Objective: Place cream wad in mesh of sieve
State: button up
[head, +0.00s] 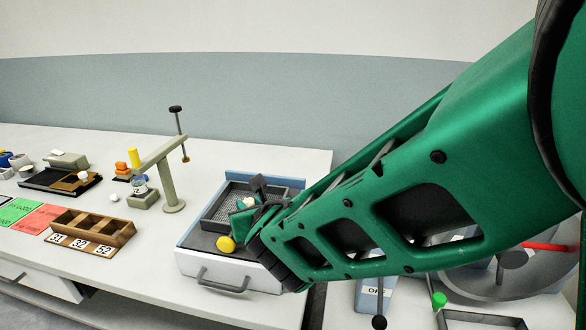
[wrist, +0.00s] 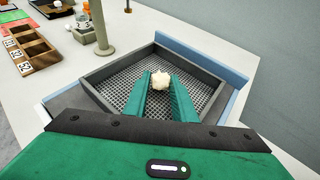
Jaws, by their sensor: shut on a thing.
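A cream wad (wrist: 161,81) sits between the tips of my gripper (wrist: 160,86) in the wrist view. It also shows as a small pale lump (head: 246,202) in the head view. My gripper (head: 252,204) is shut on the wad, and both are over the sieve. The sieve has a dark square frame (wrist: 102,76) and a grey perforated mesh (wrist: 125,88). Its frame (head: 213,208) is partly hidden behind my gripper in the head view. I cannot tell whether the wad touches the mesh.
The sieve sits in a pale blue-backed tray (head: 210,262) with a front handle. A yellow knob (head: 226,244) is at its front. A green-grey stand (head: 172,185) rises to the left. A wooden compartment box (head: 91,230) lies further left. Bare white table separates them.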

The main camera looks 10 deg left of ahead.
jog(key=o, duration=1)
jog(key=shift+s+d+r, duration=0.2)
jog(key=shift+s+r, duration=0.1)
jog(key=shift+s, duration=0.15)
jog(key=v, duration=1.1)
jog(key=shift+w, duration=0.1)
